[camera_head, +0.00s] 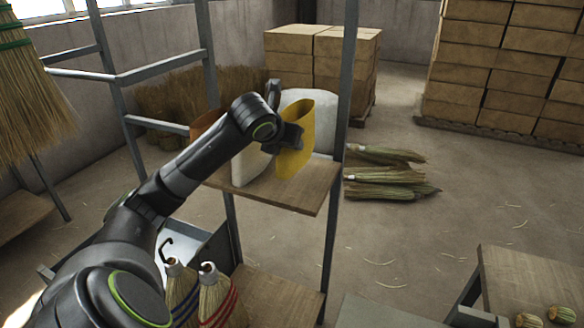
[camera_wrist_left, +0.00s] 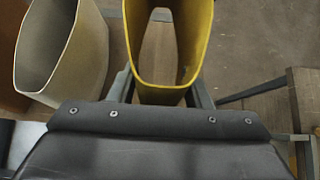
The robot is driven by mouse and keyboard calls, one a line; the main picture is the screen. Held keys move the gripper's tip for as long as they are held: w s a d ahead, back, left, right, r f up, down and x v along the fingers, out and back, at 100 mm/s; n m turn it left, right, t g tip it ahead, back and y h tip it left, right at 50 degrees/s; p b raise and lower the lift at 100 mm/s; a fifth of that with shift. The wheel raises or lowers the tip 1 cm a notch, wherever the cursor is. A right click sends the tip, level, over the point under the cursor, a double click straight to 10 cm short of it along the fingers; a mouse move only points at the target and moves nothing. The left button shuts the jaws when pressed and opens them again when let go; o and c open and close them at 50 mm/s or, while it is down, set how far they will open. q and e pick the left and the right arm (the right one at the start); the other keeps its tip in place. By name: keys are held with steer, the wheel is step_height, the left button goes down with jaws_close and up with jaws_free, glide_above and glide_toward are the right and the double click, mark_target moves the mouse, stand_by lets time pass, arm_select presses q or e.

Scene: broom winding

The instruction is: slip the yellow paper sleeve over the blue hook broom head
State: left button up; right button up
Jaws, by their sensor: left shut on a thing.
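The yellow paper sleeve (camera_head: 305,138) is upright and open-topped, just above or on the upper wooden shelf; I cannot tell if it touches. My left gripper (camera_head: 287,140) is shut on its near-left side. The left wrist view looks into the sleeve (camera_wrist_left: 197,45) from above, with my left gripper (camera_wrist_left: 162,92) at its near wall. My right gripper is out of view.
A white sleeve (camera_head: 252,165) stands left of the yellow one, a brown one behind it. The upper shelf (camera_head: 312,190) has a metal post (camera_head: 343,90) at right. Straw bundles (camera_head: 385,176) lie on the floor. A wooden table (camera_head: 520,275) stands at right.

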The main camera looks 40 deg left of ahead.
arm_select(q)
steer(key=shift+f, duration=3.05)
steer(key=shift+f, duration=0.1)
steer(key=o, duration=0.8)
steer(key=shift+r+p, duration=0.25)
steer(key=shift+p, duration=0.05)
steer(key=v, duration=1.2)
steer(key=shift+f+b, duration=0.1)
steer(key=shift+b, duration=0.2)
